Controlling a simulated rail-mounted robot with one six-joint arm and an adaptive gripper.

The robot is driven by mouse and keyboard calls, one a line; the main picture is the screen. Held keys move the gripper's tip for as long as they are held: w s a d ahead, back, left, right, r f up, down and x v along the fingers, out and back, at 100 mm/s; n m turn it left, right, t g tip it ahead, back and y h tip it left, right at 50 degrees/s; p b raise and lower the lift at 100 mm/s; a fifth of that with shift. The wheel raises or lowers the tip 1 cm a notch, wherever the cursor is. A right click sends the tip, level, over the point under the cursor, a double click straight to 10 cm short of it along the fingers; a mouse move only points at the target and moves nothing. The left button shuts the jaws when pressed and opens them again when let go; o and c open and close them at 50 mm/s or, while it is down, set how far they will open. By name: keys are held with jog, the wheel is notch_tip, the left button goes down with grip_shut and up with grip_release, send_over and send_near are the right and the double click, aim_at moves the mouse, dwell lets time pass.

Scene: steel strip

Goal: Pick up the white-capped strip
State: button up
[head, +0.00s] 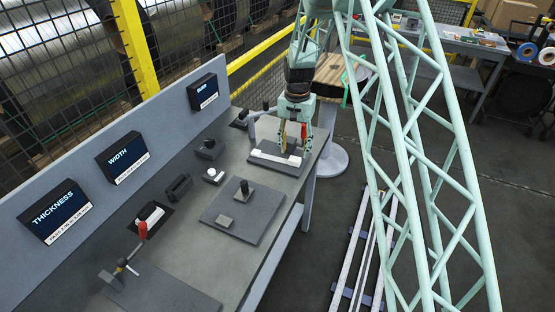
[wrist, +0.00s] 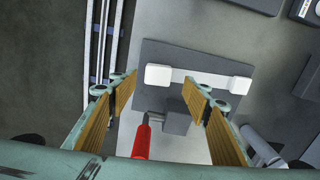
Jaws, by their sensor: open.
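The white-capped strip (wrist: 198,77) lies flat across a dark plate (wrist: 230,105) in the wrist view, with a white block-like cap at each end. In the head view the strip (head: 270,154) shows as a pale bar on that plate at the far end of the bench. My gripper (head: 293,146) hangs over it, pointing down. In the wrist view my gripper (wrist: 160,90) is open, its yellow-padded fingers spread apart. The left cap shows between the fingertips, and the right cap lies outside the right finger. Nothing is held. I cannot tell the remaining height above the strip.
A red-handled clamp (wrist: 141,142) and a dark block (wrist: 176,117) stand close to the fingers. Another plate with a gauge (head: 242,217) sits nearer on the grey bench. Display panels (head: 122,158) line the back wall.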

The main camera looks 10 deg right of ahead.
aim_at(295, 159)
jog(key=shift+f, duration=0.15)
jog(key=shift+s+d+f, duration=0.1)
jog(key=shift+f, duration=0.6)
jog(key=shift+s+d+f, duration=0.1)
jog(key=shift+f, duration=0.55)
jog(key=shift+w+f, duration=0.1)
jog(key=shift+f, duration=1)
jog(key=c, duration=1)
jog(key=shift+r, duration=0.1)
jog(key=shift+r, duration=1.65)
jog(key=s, duration=0.5)
jog(key=s+r, duration=0.1)
jog(key=s, duration=0.4)
jog(key=s+b, duration=0.1)
jog(key=s, duration=0.5)
jog(key=shift+a+r, duration=0.25)
